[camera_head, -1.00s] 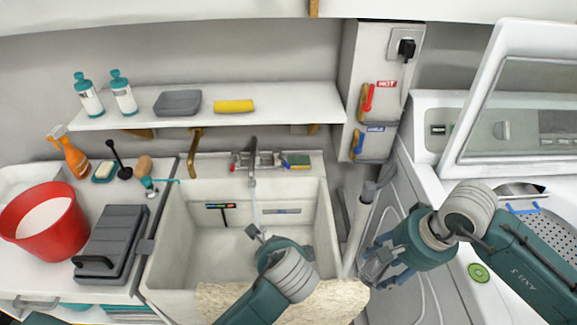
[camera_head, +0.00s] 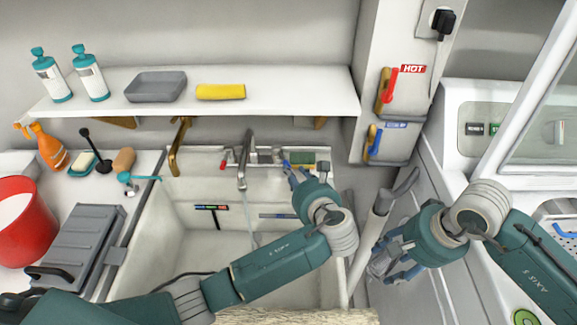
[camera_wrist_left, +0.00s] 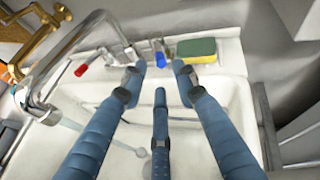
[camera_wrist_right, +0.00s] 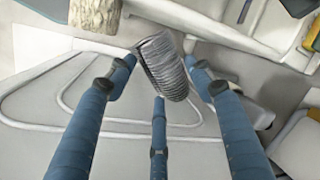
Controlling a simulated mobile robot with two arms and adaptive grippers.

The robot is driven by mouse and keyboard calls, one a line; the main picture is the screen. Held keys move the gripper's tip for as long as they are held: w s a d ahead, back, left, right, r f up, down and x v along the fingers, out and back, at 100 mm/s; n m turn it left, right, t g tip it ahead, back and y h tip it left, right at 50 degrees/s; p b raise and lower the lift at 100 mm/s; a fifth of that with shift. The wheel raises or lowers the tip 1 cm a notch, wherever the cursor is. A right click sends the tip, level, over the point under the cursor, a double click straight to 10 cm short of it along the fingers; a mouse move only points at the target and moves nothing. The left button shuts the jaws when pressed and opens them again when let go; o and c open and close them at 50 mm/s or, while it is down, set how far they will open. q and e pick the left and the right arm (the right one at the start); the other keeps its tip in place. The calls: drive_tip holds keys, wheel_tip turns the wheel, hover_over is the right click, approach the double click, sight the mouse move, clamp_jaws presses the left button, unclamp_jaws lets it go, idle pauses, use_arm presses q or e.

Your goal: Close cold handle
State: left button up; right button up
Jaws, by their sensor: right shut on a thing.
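The sink faucet (camera_head: 243,160) has a red handle (camera_head: 224,162) on its left and a blue handle (camera_head: 286,160) on its right. A thin stream of water (camera_head: 253,232) runs from its spout. In the left wrist view the blue handle (camera_wrist_left: 158,50) lies just beyond the gap between the fingertips, with no clear contact. My left gripper (camera_wrist_left: 155,75) is open and empty above the sink's back right; it also shows in the head view (camera_head: 303,178). My right gripper (camera_wrist_right: 165,75) is shut on a grey ribbed cylinder (camera_wrist_right: 163,66), right of the sink.
A green-yellow sponge (camera_wrist_left: 196,50) lies right of the blue handle. A white shelf (camera_head: 300,92) overhangs the sink back. Wall levers, red (camera_head: 389,85) under HOT and blue (camera_head: 374,141), are at the right. A brass tap (camera_head: 178,145) stands left.

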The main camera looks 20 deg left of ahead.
sight(288, 164)
use_arm(q)
drive_tip(key=x, duration=0.7)
drive_tip(key=shift+w+f, duration=0.15)
drive_tip(key=shift+w, duration=0.05)
clamp_jaws()
